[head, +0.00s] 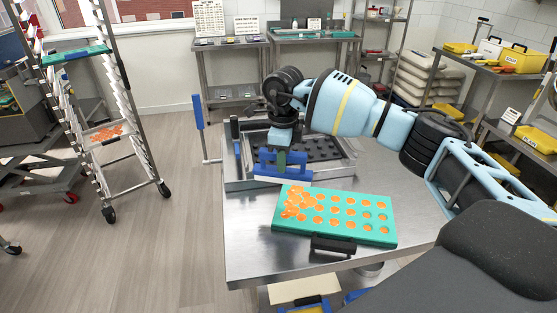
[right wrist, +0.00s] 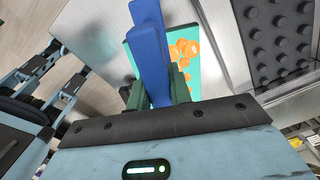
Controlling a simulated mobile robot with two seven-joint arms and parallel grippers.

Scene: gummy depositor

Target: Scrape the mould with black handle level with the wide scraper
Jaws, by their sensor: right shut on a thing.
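The mould with black handle is a teal tray (head: 383,236) on the steel table, its black handle (head: 333,244) at the near edge. Orange fill sits in its round cavities. At its far left the orange is heaped and spills over the top; toward the right the cavities look separate. My right gripper (head: 282,159) is shut on the blue wide scraper (head: 267,166), whose pale lower edge is just beyond the mould's far left edge. I cannot tell whether it touches anything. In the right wrist view, the blue scraper (right wrist: 150,45) is between the green fingers, partly hiding the mould (right wrist: 195,90). My left gripper is out of view.
A steel frame holding a dark studded plate (head: 318,148) stands behind the mould. The steel table (head: 245,250) is bare left of the mould. A rack (head: 150,165) with trays stands at the left. Shelves with yellow boxes (head: 520,60) are at the right.

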